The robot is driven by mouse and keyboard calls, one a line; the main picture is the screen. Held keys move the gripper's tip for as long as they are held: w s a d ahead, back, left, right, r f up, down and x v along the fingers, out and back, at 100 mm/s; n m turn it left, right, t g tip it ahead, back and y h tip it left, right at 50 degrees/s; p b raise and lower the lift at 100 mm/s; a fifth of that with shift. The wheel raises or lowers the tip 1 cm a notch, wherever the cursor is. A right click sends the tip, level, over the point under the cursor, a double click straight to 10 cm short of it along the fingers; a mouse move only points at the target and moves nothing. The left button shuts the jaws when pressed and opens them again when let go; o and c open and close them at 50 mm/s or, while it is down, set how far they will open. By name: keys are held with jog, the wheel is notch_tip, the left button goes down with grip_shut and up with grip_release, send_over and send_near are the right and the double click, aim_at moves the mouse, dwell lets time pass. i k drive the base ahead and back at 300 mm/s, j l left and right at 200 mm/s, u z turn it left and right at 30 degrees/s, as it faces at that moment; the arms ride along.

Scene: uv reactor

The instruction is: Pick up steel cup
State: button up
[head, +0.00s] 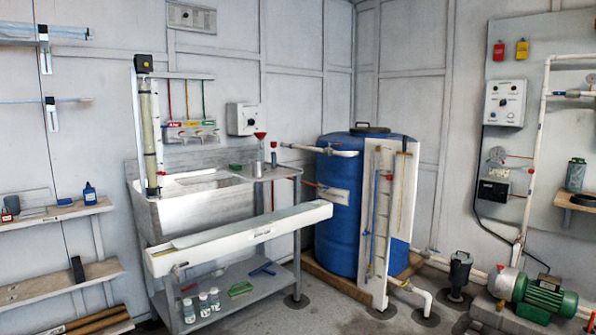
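A small grey metallic vessel (258,168), which may be the steel cup, stands on the right-hand ledge of the steel sink unit (180,215). A red funnel (260,136) shows just above it, and I cannot tell whether the two touch. A grey-green canister (575,175) stands on a small wall shelf at the far right. My gripper is not in view.
A long white trough (240,238) runs across the sink unit's front. A blue barrel (342,225) and an upright white panel (379,250) stand to its right. Bottles (203,305) sit on the lower shelf. A green motor pump (545,298) is at the lower right.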

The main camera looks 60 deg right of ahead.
aim_at(257, 166)
jog(key=z, duration=1.65)
jog(key=i+l+u, duration=0.1)
jog(key=i+l, duration=0.2)
jog(key=i, duration=0.25)
jog(key=i+l, duration=0.35)
jog(key=i, duration=0.15)
jog(key=i+l+u, duration=0.15)
jog(key=i+l, duration=0.15)
jog(key=i, duration=0.25)
jog(key=i+l, duration=0.2)
jog(key=i, duration=0.25)
jog(key=i+l+u, duration=0.1)
jog(key=i, duration=0.3)
jog(key=i+l, duration=0.25)
jog(key=i, duration=0.15)
jog(key=i+j, duration=0.1)
jog(key=i, duration=0.2)
jog(key=u, duration=0.05)
